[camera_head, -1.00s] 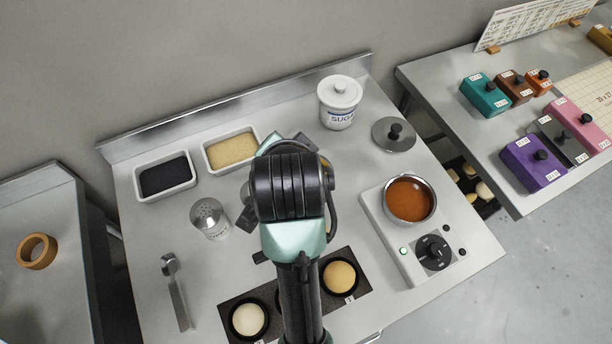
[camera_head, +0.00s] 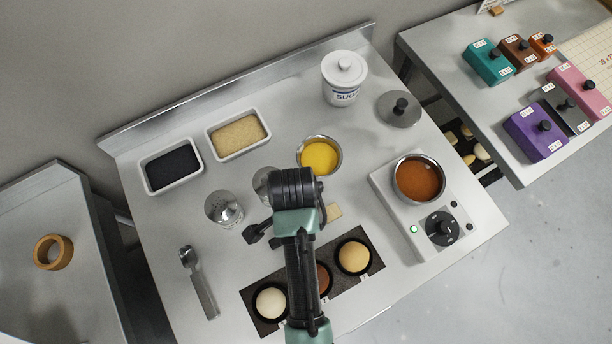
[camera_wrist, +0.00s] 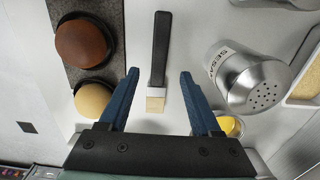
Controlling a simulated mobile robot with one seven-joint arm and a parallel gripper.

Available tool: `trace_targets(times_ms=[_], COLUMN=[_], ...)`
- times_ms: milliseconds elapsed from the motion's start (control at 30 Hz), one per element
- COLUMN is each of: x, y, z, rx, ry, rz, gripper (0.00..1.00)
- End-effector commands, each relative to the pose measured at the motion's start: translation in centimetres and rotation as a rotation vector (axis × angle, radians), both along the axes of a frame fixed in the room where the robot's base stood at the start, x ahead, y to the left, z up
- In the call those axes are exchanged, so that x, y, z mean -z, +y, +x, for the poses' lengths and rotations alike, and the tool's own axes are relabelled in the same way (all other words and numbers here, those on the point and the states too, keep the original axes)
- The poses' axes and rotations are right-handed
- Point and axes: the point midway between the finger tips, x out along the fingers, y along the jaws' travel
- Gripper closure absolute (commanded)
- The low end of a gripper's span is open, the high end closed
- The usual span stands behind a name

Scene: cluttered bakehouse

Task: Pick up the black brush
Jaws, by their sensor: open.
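The black brush (camera_wrist: 160,45) lies flat on the steel table in the wrist view, with a long black handle, a metal band and pale bristles. Its bristle end lies toward my gripper's palm and its handle points away. My gripper (camera_wrist: 160,74) is open and empty, with one blue finger on each side of the brush in the picture. I cannot tell how far above it the fingers are. In the head view my arm hides most of the brush; the pale bristles (camera_head: 333,212) show at its right.
A sesame shaker (camera_wrist: 250,80) stands close to the right finger in the wrist view. The dark bun tray (camera_head: 340,280) lies in front. A bowl of yellow liquid (camera_head: 320,155), another metal shaker (camera_head: 223,208), a scraper-like tool (camera_head: 200,285) and a hotplate (camera_head: 412,225) stand around.

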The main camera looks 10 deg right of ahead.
Motion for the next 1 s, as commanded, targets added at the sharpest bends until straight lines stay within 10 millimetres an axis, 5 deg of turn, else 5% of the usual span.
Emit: trace_targets(times_ms=[300,633,1000], x=[4.0,4.8,4.7], y=[-0.4,-0.4,-0.4], z=[-0.2,-0.1,-0.1], rx=[0.001,0.001,0.0], ry=[0.003,0.0,0.0], rz=[0.0,0.0,0.0], gripper=[0.35,0.35,1.0])
